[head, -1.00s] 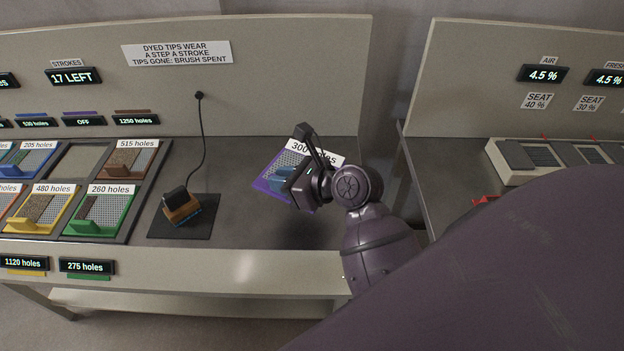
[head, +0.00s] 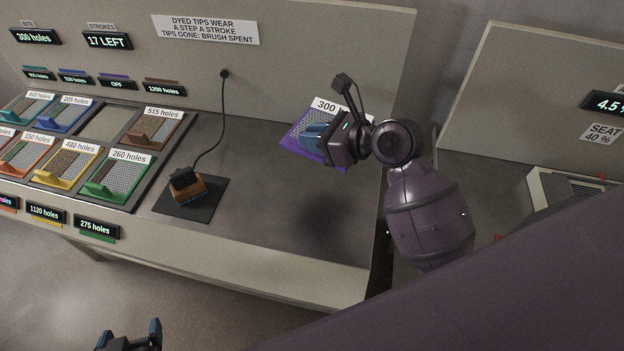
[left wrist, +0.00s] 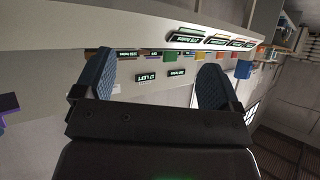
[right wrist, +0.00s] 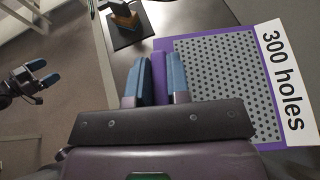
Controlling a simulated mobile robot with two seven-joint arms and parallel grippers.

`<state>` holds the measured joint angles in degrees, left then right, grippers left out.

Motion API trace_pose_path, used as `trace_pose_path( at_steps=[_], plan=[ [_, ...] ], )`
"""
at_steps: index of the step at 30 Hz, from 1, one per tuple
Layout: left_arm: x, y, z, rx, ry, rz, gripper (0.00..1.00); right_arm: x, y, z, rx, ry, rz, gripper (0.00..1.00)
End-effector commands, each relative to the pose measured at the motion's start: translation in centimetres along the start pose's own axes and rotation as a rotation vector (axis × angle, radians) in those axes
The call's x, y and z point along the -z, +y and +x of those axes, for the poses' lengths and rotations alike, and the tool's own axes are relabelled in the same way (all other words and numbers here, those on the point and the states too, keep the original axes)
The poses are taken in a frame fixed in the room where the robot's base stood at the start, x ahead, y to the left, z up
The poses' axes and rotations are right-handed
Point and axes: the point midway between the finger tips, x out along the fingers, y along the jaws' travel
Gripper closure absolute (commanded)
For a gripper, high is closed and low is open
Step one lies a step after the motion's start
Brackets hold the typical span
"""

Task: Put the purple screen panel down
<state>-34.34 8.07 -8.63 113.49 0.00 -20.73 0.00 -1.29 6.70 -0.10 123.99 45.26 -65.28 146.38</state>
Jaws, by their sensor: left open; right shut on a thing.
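The purple screen panel (head: 296,143) has a grey perforated mesh and a white label, which reads "300 holes" in the right wrist view (right wrist: 222,85). My right gripper (head: 313,135) is shut on the panel's purple grip bar (right wrist: 158,75). It holds the panel over the back right part of the bench (head: 255,215). The height above the bench is hard to tell. My left gripper (head: 130,338) is open and empty, low in front of the bench. Its two blue-padded fingers show apart in the left wrist view (left wrist: 152,85).
The rack (head: 138,200) at left holds several coloured panels and one bare slot (head: 107,125). A corded brush (head: 187,186) stands on a dark mat (head: 210,205). The bench between mat and right edge is clear. A gap separates it from another bench (head: 480,195) at right.

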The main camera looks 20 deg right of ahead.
Motion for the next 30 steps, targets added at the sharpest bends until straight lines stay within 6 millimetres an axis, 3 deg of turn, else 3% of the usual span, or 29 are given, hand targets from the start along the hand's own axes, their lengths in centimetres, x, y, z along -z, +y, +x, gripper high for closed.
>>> trace_pose_path(
  at_steps=[6,17,23,30],
  plan=[
    [0.1,-0.2,-1.0,0.002,-0.021,-0.002,0.11,-2.6,1.2,0.5,-0.138,0.005,-0.065,1.00],
    [-0.6,-0.3,-1.5,0.004,-0.046,-0.002,0.11,-3.1,2.0,0.7,-0.241,0.000,-0.102,1.00],
    [-0.7,-0.3,-1.4,0.004,-0.041,-0.002,0.11,-0.5,2.1,1.7,-0.246,0.001,-0.098,1.00],
    [-0.7,-0.2,-1.0,0.003,-0.029,-0.002,0.11,4.4,2.1,3.7,-0.245,0.001,-0.099,1.00]
  ],
)
